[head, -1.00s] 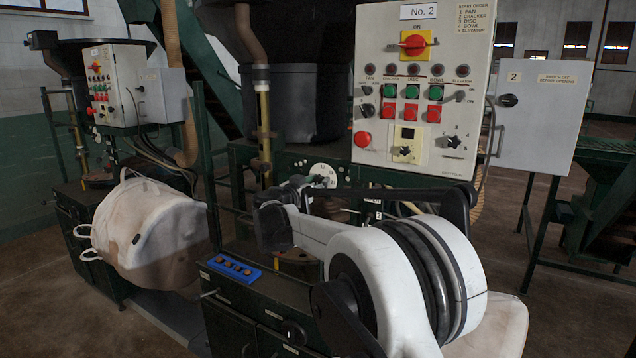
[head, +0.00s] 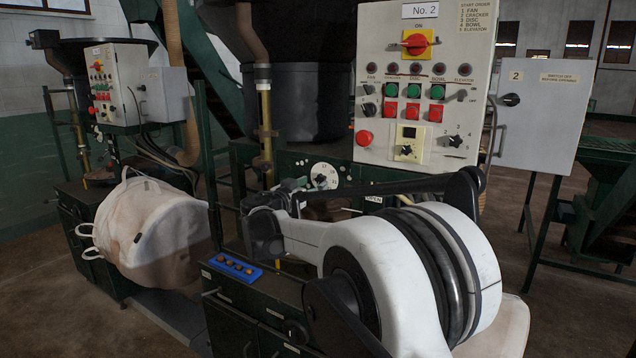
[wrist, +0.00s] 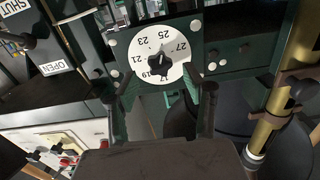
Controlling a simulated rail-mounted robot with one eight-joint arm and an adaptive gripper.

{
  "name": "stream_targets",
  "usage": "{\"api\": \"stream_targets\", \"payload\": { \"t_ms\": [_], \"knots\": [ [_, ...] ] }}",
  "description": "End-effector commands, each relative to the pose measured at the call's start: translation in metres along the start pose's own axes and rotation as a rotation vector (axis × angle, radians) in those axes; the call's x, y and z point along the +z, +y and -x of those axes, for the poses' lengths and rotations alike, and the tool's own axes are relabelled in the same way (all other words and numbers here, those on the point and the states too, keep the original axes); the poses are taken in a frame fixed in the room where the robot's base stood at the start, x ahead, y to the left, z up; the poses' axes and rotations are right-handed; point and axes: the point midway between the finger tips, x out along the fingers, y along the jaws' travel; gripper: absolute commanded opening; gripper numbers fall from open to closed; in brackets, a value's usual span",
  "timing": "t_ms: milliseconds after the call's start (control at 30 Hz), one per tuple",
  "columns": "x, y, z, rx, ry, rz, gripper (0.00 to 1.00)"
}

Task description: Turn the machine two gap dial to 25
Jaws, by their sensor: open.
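The machine two gap dial is a white disc with black numbers and a dark knob at its centre, on a green panel. I cannot tell exactly which number is set. The dial (head: 324,176) also shows below the No. 2 panel in the head view. My gripper (wrist: 165,84) is open, its two fingers on either side of the dial's lower part. It holds nothing; contact with the knob is not clear.
The No. 2 control panel (head: 378,55) stands above and right of the dial. A brass-coloured pipe (wrist: 289,80) is right of the dial in the wrist view. An OPEN label (wrist: 51,68) is at left. A blue button strip (head: 235,267) lies on the machine top.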

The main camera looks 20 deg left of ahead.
Motion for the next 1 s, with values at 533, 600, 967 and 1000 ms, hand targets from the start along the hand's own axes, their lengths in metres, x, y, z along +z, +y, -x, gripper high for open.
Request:
{"api": "stream_targets", "payload": {
  "t_ms": [533,600,967,1000],
  "knots": [
    [0.0,0.0,0.076,0.0,0.0,0.0,0.46],
    [0.0,0.0,0.077,0.0,0.0,0.0,0.46],
    [0.0,0.0,0.077,0.001,0.0,0.0,0.46],
    [0.0,0.0,0.077,0.001,0.0,0.0,0.46]
  ]
}}
